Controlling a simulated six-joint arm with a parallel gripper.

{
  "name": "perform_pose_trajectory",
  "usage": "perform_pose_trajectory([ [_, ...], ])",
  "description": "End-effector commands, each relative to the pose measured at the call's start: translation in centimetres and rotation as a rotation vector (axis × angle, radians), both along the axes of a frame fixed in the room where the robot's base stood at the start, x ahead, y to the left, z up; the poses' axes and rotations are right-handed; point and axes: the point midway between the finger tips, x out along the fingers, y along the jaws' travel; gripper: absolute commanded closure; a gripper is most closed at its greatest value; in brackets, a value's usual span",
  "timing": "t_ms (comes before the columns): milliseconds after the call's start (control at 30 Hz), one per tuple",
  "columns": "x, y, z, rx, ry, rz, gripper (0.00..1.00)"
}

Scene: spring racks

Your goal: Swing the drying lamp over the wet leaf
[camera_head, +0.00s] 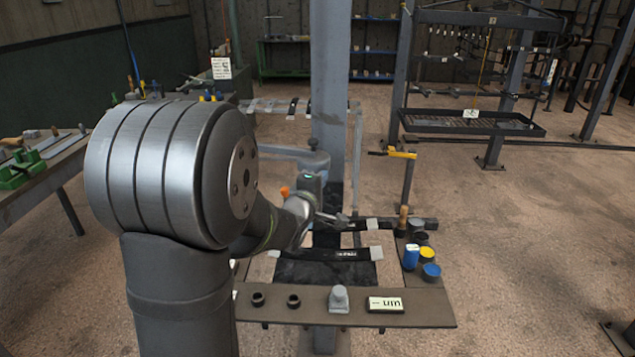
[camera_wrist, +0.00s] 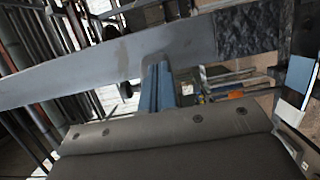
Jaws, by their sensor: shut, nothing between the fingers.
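My gripper (camera_head: 338,218) is shut and empty, just in front of the grey post, above the bench. In the wrist view its closed blue-grey fingers (camera_wrist: 158,88) reach toward a wide grey beam; I cannot tell if they touch it. A grey swing arm (camera_head: 290,152) reaches left from a pivot on the post, behind my wrist. It looks like the lamp's arm; its left end and any lamp head are hidden by my arm. A black leaf (camera_head: 335,254) with pale ends lies across the bench. Another dark leaf (camera_head: 352,226) lies behind it, partly covered by my gripper. I cannot tell which is wet.
The grey post (camera_head: 331,80) stands close behind my gripper. The bench's front ledge (camera_head: 430,308) holds black rings, a grey knob and a label display (camera_head: 385,304). Blue, yellow and black pots (camera_head: 431,272) stand at right. A hanging rack (camera_head: 470,122) is farther back.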

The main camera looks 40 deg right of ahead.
Motion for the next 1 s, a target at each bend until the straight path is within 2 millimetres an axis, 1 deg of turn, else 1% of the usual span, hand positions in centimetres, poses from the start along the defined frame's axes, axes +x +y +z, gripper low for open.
perform_pose_trajectory([
  [33, 0.3, -0.1, 0.2, -0.005, -0.001, 0.004, 1.0],
  [333, 0.5, -0.1, 0.3, -0.007, -0.001, 0.007, 1.0],
  [467, 0.3, 0.5, 0.4, -0.008, -0.002, 0.009, 1.0],
  [567, -0.4, 1.6, 0.4, -0.008, -0.003, 0.009, 1.0],
  [667, -1.4, 3.4, 0.3, -0.006, -0.002, 0.008, 1.0],
  [1000, -5.1, 10.2, 0.2, -0.003, -0.003, 0.004, 1.0],
])
